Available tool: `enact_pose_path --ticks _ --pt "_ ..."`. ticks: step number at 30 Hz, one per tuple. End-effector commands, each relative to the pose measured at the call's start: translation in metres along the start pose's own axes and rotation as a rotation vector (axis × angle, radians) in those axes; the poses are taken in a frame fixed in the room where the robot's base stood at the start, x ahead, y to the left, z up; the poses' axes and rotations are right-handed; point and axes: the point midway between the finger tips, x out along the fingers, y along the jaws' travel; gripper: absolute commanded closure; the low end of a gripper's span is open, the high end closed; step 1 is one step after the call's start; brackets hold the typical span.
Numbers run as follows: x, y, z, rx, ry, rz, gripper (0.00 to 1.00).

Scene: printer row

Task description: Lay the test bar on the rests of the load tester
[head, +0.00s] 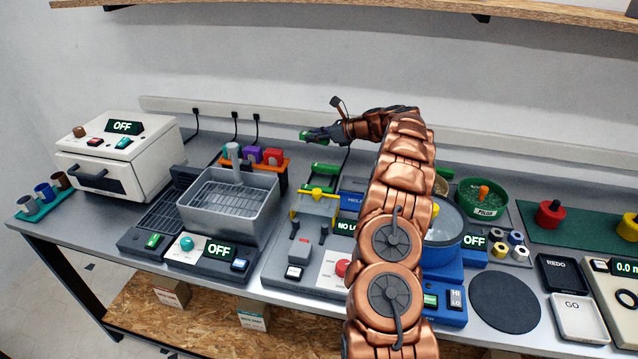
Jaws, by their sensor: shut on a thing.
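My gripper (312,136) is raised above the back of the bench, left of my arm, fingers pointing left. It is shut on a small green piece (304,134), which looks like the test bar; the fingers hide most of it. The load tester (310,257) stands below and in front, with a yellow crosshead (316,195), a red button and a display reading "NO LO", cut off by my arm. Green pieces (327,168) show behind the crosshead. The rests are too small and covered to make out clearly. The held piece is apart from the tester.
A metal basket (229,207) stands left of the tester, with an orange rack (284,170) of coloured blocks behind it. A white oven (119,155) is far left. My arm covers part of the blue machine (447,262) on the right. A shelf (400,14) hangs above.

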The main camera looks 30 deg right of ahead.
Motion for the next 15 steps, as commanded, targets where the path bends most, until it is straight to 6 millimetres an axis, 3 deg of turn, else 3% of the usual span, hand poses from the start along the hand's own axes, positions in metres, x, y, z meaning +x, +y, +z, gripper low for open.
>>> enact_pose_path --ticks 1,7,15 --pt "-0.004 0.000 -0.011 -0.012 0.003 0.030 1.00" --pt "-0.012 0.015 -0.030 -0.064 0.001 0.160 1.00" --pt "-0.019 0.026 -0.042 -0.096 -0.002 0.240 1.00"
